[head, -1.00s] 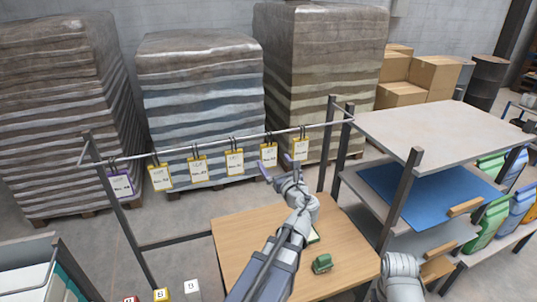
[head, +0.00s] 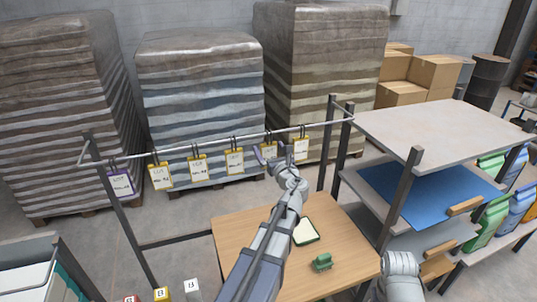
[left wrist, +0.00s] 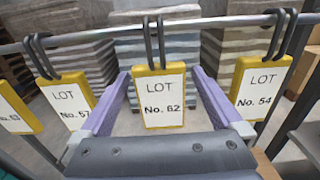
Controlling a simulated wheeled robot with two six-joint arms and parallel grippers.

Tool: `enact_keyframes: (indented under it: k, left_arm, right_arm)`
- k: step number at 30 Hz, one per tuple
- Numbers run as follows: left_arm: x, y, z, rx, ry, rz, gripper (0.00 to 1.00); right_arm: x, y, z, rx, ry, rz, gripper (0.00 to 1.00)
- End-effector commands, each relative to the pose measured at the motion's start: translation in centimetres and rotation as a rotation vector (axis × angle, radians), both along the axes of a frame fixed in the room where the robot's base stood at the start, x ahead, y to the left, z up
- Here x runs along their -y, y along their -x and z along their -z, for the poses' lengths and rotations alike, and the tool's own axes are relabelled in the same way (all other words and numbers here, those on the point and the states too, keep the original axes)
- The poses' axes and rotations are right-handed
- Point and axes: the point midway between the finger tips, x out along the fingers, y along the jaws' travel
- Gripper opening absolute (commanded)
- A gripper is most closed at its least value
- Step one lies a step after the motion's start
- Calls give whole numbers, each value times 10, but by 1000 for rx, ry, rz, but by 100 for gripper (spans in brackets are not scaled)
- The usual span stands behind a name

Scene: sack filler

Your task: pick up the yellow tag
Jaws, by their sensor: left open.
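Several yellow-framed tags hang by black loops from a metal rail, among them yellow tags at the left (head: 160,177) and right end (head: 301,148). My left gripper (head: 270,154) is open at the yellow tag second from the right. In the left wrist view that tag reads "LOT No. 62" (left wrist: 164,97) and hangs upright between the spread purple fingers (left wrist: 160,95), with gaps on both sides. Tag No. 57 (left wrist: 68,97) hangs left of the fingers and tag No. 54 (left wrist: 260,88) right. My right gripper is out of view.
A purple-framed tag (head: 120,184) hangs at the rail's left end. The rail (head: 215,143) runs above a wooden table (head: 250,225) with a green-edged white pad (head: 305,232) and a small green object (head: 322,262). A shelf unit (head: 450,135) stands at the right. Wrapped pallets stand behind.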

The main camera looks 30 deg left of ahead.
Motion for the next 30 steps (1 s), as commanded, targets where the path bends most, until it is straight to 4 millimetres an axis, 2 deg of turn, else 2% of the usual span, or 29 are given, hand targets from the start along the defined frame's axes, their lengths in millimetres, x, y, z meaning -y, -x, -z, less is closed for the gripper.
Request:
enact_keyframes:
  k: [3,9,30]
  left_arm:
    - [-8,-7,0,0,0,-2,100]
    - [-8,-6,0,0,0,0,98]
    - [-8,-6,0,0,0,0,20]
  right_arm:
    - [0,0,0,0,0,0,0]
    - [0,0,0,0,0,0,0]
    - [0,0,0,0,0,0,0]
